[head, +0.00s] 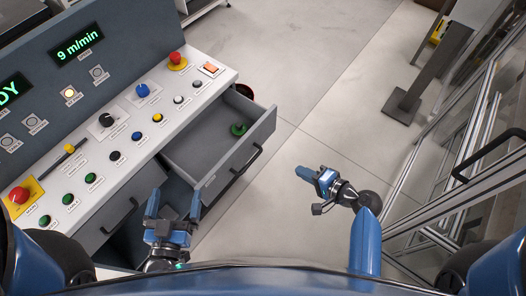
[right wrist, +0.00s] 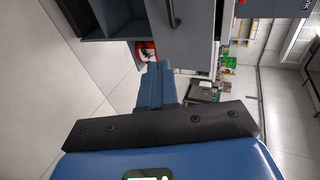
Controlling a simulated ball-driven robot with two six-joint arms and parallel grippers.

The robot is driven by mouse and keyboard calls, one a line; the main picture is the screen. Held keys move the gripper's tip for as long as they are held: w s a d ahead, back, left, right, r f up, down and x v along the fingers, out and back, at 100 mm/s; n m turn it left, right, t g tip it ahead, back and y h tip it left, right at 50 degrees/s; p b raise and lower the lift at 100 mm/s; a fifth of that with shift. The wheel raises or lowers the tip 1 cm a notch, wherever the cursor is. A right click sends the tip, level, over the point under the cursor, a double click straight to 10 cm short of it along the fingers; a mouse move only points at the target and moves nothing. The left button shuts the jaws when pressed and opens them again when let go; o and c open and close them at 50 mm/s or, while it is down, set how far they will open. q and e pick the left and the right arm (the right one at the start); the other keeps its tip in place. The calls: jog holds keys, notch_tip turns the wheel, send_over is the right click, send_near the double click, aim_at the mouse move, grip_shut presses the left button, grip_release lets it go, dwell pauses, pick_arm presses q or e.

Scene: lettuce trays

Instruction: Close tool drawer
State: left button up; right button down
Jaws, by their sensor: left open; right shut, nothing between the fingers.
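The tool drawer (head: 205,140) is pulled open below the control panel in the head view. Its grey front with a dark bar handle (head: 247,160) faces right, and a small green object (head: 238,129) lies inside. My left gripper (head: 172,205) is open and empty, in front of the cabinet, left of the drawer's near end. My right gripper (head: 300,172) is shut and empty, over the floor to the right of the drawer front and apart from it. In the right wrist view, the shut fingers (right wrist: 155,75) show below a grey front with a dark handle (right wrist: 173,14).
The control panel (head: 120,140) with coloured buttons, knobs and a display runs along the left. Another closed drawer front (head: 130,210) is beside the open one. Aluminium framing (head: 460,180) stands at the right. Open floor (head: 320,90) lies between.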

pick_arm(q)
jog(key=shift+s+r+t+p, duration=0.15)
jog(key=shift+r+t+p, duration=0.15)
jog(key=shift+r+p, duration=1)
pick_arm(e)
jog(key=a+r+x, duration=0.1)
jog(key=x, duration=1.2)
jog(key=shift+a+r, duration=0.25)
jog(key=shift+r, duration=0.1)
pick_arm(q)
jog(key=shift+r, duration=0.2)
pick_arm(e)
jog(key=b, duration=0.5)
send_over(229, 137)
jog(key=shift+s+d+f, duration=0.1)
jog(key=shift+s+d, duration=0.05)
pick_arm(q)
jog(key=f, duration=0.4)
jog(key=shift+s+d, duration=0.1)
jog(key=shift+d, duration=0.1)
pick_arm(e)
jog(key=shift+r, duration=0.25)
pick_arm(q)
jog(key=shift+f, duration=0.1)
